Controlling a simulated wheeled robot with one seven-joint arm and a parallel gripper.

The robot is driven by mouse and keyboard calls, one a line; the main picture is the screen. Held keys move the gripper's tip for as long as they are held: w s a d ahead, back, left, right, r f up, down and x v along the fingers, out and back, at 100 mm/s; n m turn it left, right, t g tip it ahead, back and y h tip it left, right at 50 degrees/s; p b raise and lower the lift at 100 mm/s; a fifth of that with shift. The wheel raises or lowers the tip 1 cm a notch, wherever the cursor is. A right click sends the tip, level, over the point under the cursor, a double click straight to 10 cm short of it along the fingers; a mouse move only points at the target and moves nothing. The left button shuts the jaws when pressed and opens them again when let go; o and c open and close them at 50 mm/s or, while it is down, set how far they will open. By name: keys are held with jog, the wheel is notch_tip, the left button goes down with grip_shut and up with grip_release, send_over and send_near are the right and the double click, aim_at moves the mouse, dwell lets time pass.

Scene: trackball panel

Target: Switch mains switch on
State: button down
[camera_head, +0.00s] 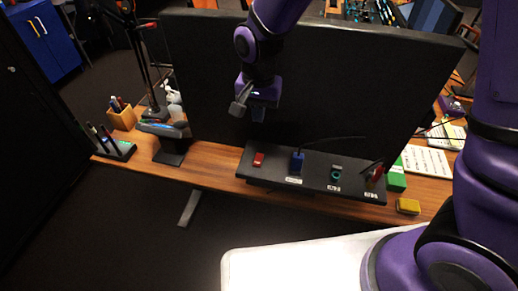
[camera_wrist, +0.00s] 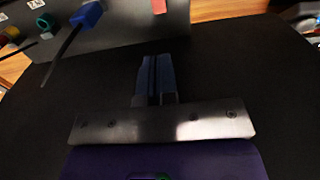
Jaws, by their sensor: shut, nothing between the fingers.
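A dark control panel (camera_head: 315,173) lies on the wooden desk in front of a large black board. The labels are too small to read, so I cannot tell which is the mains switch. My gripper (camera_head: 258,115) is shut and empty, above the panel's left part and apart from it. In the wrist view my gripper (camera_wrist: 152,75) points toward the panel, with the red switch (camera_wrist: 159,6) at the top edge.
The black board (camera_head: 340,90) stands behind the panel. A green box (camera_head: 397,176) and a yellow block (camera_head: 408,206) are at the panel's right. A pen holder (camera_head: 122,115) and a dark stand (camera_head: 170,150) are at left. A white surface (camera_head: 290,270) is in front.

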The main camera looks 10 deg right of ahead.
aim_at(259, 156)
jog(key=shift+f, duration=0.1)
notch_tip(259, 156, down, 14)
jog(key=shift+r, duration=0.1)
dwell(0.4)
